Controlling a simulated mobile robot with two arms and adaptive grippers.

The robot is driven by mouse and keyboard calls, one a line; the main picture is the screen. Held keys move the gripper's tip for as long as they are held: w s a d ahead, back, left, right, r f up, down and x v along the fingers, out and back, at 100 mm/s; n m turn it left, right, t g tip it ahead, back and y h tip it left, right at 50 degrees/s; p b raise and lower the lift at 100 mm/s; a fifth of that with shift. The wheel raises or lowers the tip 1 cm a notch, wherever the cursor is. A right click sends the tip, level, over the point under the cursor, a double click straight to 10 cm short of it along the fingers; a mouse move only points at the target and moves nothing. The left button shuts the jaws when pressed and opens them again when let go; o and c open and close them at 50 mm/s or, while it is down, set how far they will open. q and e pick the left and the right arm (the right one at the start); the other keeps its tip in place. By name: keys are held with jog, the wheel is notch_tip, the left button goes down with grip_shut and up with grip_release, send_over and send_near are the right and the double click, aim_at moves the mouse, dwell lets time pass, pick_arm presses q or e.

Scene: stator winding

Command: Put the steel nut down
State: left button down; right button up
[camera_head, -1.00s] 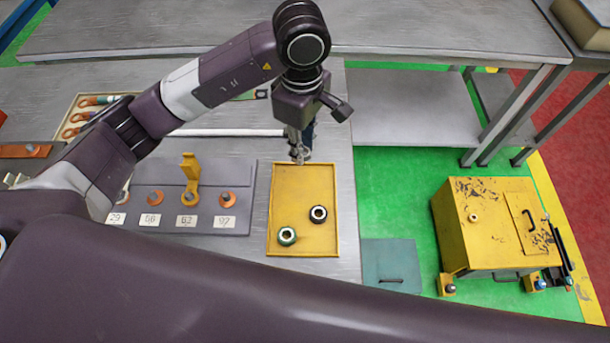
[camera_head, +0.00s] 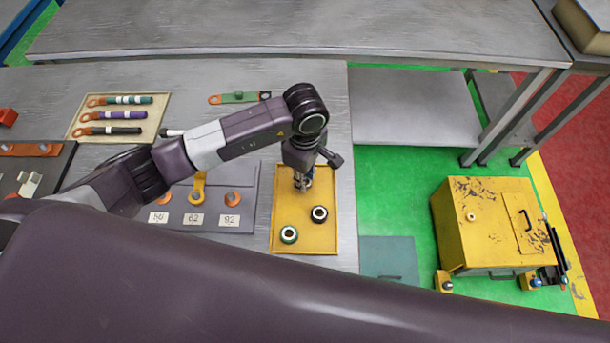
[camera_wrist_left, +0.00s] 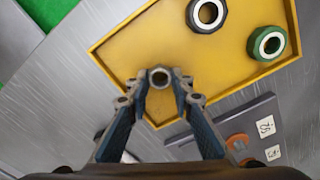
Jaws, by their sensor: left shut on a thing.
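My left gripper (camera_head: 302,186) points down over the far part of the yellow tray (camera_head: 328,242). In the left wrist view its fingertips (camera_wrist_left: 160,78) are closed around the small steel nut (camera_wrist_left: 159,77). The nut appears above the tray floor; I cannot tell whether it touches. In the head view the fingers mostly hide it. A black-ringed nut (camera_head: 319,214) and a green-ringed nut (camera_head: 289,235) lie in the near part of the tray, apart from the gripper. My right gripper is not in view.
A grey board with numbered labels and orange rings (camera_head: 233,198) stands left of the tray. A beige tray with coloured cables (camera_head: 160,122) lies farther back left. The table edge runs just right of the yellow tray. A yellow box (camera_head: 492,240) stands on the floor.

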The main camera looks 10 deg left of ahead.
pick_arm(q)
jog(key=shift+f, duration=0.2)
jog(key=c, duration=1.7)
grip_release()
jog(key=shift+r, duration=0.15)
jog(key=shift+r, duration=0.2)
notch_tip(320, 180, up, 12)
jog(key=b, duration=0.4)
jog(key=shift+f, duration=0.1)
